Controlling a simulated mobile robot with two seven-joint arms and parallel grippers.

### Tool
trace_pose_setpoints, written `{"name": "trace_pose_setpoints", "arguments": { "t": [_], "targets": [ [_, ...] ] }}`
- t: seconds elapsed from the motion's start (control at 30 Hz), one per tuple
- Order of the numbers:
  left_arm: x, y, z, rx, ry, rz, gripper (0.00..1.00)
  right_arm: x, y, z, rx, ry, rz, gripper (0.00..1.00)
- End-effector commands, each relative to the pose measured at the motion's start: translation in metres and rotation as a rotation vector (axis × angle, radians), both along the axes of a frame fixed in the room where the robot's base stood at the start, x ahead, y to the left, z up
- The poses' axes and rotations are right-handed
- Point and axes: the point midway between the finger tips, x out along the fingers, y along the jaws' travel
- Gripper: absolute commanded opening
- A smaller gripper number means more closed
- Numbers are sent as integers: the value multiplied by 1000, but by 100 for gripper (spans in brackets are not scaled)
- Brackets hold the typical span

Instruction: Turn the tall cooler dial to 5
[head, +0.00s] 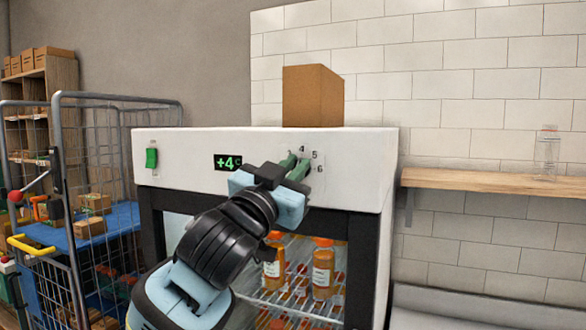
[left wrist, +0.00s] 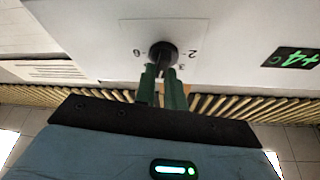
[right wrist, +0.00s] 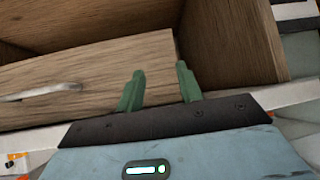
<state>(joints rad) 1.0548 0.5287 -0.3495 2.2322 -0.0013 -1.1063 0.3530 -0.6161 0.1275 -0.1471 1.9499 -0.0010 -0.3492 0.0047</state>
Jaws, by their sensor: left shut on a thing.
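The tall cooler (head: 360,171) is white, with a glass front. Its black dial (left wrist: 162,50) sits on a pale number plate in the left wrist view. The numbers 4, 5 and 6 show around the dial in the head view; 0, 2 and 3 show in the left wrist view. My left gripper (head: 294,166) is shut on the dial, its green fingertips (left wrist: 162,73) at the knob. The fingers hide the dial in the head view, and I cannot tell which number it points at. My right gripper (right wrist: 160,73) is open and empty, by wooden furniture.
A green display (head: 227,162) reads +4 and a green switch (head: 152,157) is at the left of the panel. A cardboard box (head: 312,96) stands on top. Orange bottles (head: 323,268) are inside. A wire cart (head: 62,180) stands left; a wooden shelf (head: 480,182) is right.

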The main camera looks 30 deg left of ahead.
Motion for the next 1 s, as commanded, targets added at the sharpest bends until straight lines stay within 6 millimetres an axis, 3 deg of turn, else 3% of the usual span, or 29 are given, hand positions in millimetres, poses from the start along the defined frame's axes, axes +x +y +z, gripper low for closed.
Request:
{"name": "trace_pose_setpoints", "arguments": {
  "t": [0.5, 1.0],
  "targets": [
    [1, -1, -2, 395, 27, 3, 0, 0, 0, 0, 0, 1, 0, 36],
    [1, -2, -3, 516, 34, 2, 0, 0, 0, 0, 0, 1, 0, 36]
  ]
}}
